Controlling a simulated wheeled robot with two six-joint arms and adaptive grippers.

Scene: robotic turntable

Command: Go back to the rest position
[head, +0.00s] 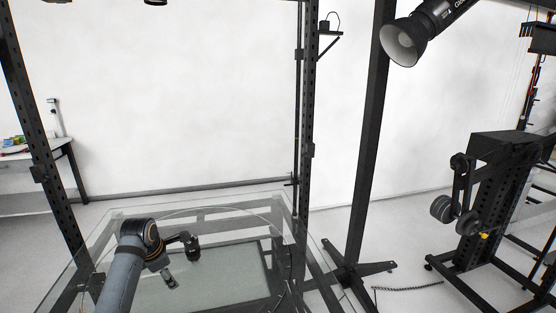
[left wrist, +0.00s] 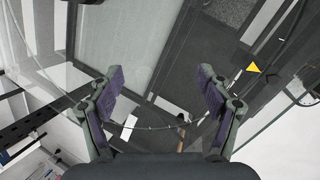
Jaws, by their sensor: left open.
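My left arm (head: 122,270) comes in from the bottom left of the head view. It is bent over a clear glass table. Its dark end parts are small there, and the gripper's fingers cannot be made out clearly. In the left wrist view my left gripper (left wrist: 160,80) is open, with its two purple-padded fingers wide apart. Nothing is between the fingers. The curved edge of a glass disc crosses beyond them. My right arm and gripper are not in view.
The glass table (head: 235,226) stands inside a frame of black uprights (head: 305,130). A studio lamp (head: 404,42) hangs at upper right. A black stand (head: 490,190) is at the right, and a side table (head: 40,152) at the far left. A white wall is behind.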

